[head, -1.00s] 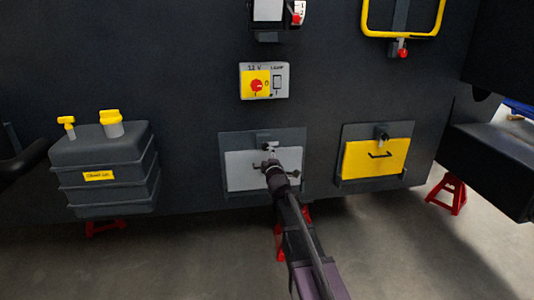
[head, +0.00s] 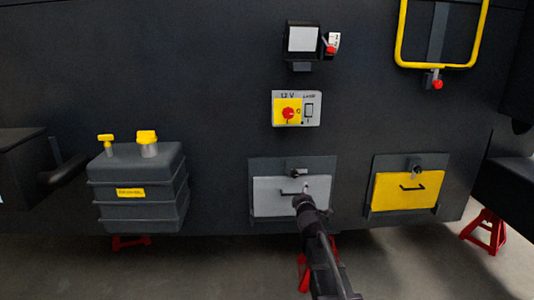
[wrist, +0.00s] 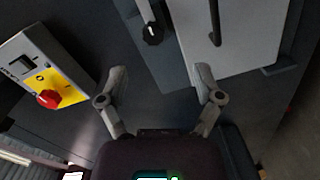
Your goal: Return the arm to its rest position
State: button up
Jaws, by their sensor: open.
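My gripper (wrist: 160,86) is open and empty in the wrist view, its two fingers spread wide with a gap between them. In the head view my gripper (head: 304,196) shows small and dark, in front of the grey door (head: 268,207) and hiding part of its right half. The door also fills the upper right of the wrist view (wrist: 240,45), with its dark handle (wrist: 214,22) and a round black latch knob (wrist: 152,34) beside it. The door looks shut. No finger visibly holds the handle or knob.
The 12 V switch box (head: 297,108) with a red knob sits above the door. A yellow door (head: 406,190) is at right, a dark tank (head: 138,188) with yellow caps at left. A yellow hoop (head: 436,66) is at upper right. Red stands (head: 486,232) are below.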

jog(key=s+d+f+m+g+h, duration=0.2)
jog(key=s+d+f+m+g, duration=0.2)
jog(key=s+f+m+g, duration=0.7)
jog(key=s+a+f+m+g+y, duration=0.2)
jog(key=s+f+g, duration=0.1)
jog(key=s, duration=0.8)
jog(key=s+a+f+m+g+y, duration=0.1)
jog(key=s+a+f+g, duration=0.2)
jog(key=s, duration=0.8)
notch_tip(320, 180, up, 31)
jog(key=p, duration=3.1)
jog(key=shift+w, duration=0.15)
